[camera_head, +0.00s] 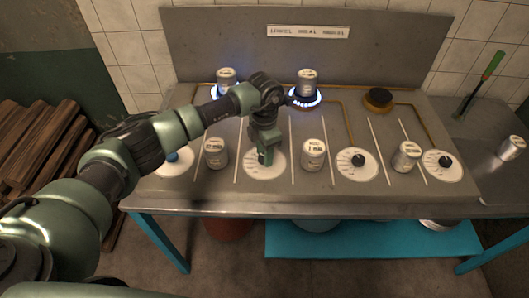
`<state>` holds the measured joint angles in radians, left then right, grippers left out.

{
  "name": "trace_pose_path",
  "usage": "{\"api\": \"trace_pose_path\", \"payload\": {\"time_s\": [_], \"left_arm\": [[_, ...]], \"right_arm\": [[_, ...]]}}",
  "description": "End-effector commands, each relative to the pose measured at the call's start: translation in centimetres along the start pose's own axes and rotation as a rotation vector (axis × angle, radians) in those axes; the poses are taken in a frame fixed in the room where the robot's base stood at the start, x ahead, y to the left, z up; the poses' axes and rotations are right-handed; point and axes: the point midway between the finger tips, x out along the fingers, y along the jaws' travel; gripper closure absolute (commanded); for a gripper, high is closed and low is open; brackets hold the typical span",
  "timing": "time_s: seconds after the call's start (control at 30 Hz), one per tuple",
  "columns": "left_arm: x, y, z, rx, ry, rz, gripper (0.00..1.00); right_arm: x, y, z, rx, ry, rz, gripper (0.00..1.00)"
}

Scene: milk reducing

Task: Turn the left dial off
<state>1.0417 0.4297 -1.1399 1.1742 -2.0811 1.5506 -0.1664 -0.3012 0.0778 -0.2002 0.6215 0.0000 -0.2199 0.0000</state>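Several white dial discs lie in a row along the front of a grey metal bench (335,190). The leftmost disc (178,168) shows a bluish knob and is partly hidden by my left arm. My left gripper (265,160) points down over the second disc from the left (253,172) and hides its knob. I cannot tell whether its fingers are open, shut or around the knob. Blue flames show at the left burner (214,92), partly behind my arm, and at the middle burner (306,101). My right gripper is not in view.
Metal cans stand on the left burner (226,76) and middle burner (307,80). More cans (215,154) (314,155) (406,156) stand between the discs. The right burner (378,98) is bare and shows no flame. A green-handled tool (492,65) is at the right.

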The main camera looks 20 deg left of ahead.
Motion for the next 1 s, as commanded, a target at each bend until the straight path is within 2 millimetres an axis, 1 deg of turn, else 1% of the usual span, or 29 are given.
{"api": "trace_pose_path", "payload": {"time_s": [0.1, 0.23, 0.43, 0.57, 0.8, 1.0], "left_arm": [[0.0, 0.1, 0.0, 0.002, -0.001, 0.001, 1.0], [0.1, 0.1, 0.0, 0.019, -0.001, 0.003, 1.0], [0.2, 0.2, 0.0, 0.101, -0.002, 0.004, 1.0], [0.3, 0.2, 0.1, 0.195, -0.003, 0.005, 1.0], [0.4, 0.2, 0.0, 0.41, -0.001, 0.006, 1.0], [0.3, 0.2, 0.1, 0.585, -0.002, 0.005, 1.0]], "right_arm": [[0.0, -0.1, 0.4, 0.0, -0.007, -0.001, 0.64], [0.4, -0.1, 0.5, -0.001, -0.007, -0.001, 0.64], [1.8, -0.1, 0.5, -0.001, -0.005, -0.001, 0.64], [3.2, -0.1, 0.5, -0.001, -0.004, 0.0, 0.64], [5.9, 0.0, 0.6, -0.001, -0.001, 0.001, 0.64], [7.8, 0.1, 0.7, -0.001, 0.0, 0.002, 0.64]]}}
